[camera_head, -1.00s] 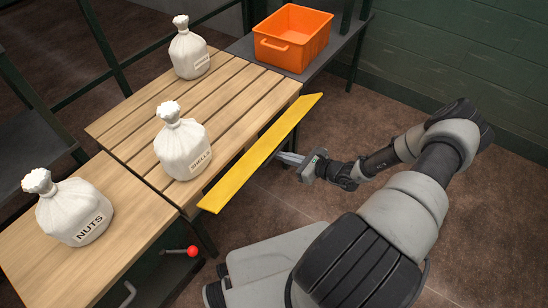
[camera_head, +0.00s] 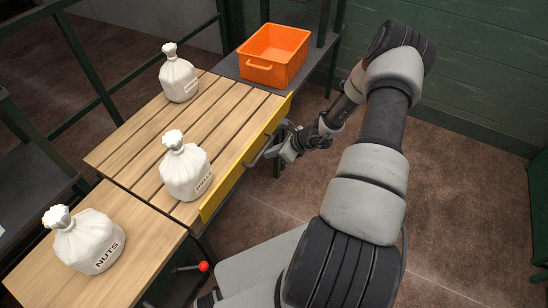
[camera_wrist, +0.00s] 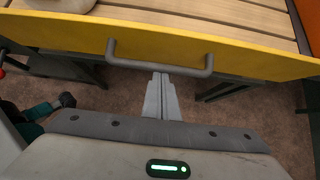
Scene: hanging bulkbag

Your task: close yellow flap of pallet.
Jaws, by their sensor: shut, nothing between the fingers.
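The yellow flap (camera_head: 233,178) stands upright along the near right edge of the slatted wooden pallet (camera_head: 224,112). In the wrist view the flap (camera_wrist: 255,57) spans the picture, with a grey bar handle (camera_wrist: 160,66) on its face. My gripper (camera_head: 268,150) is beside the flap's outer face, near the handle. In the wrist view my gripper's fingers (camera_wrist: 160,82) are shut together and empty, just below the middle of the handle. Whether the fingertips touch the flap or handle is unclear.
Two white sacks (camera_head: 186,170) (camera_head: 179,78) stand on the pallet. A sack marked NUTS (camera_head: 88,242) stands on the nearer wooden surface. An orange crate (camera_head: 273,56) sits on a dark shelf behind. A red-knobbed lever (camera_head: 203,266) juts out below. Floor right of my arm is clear.

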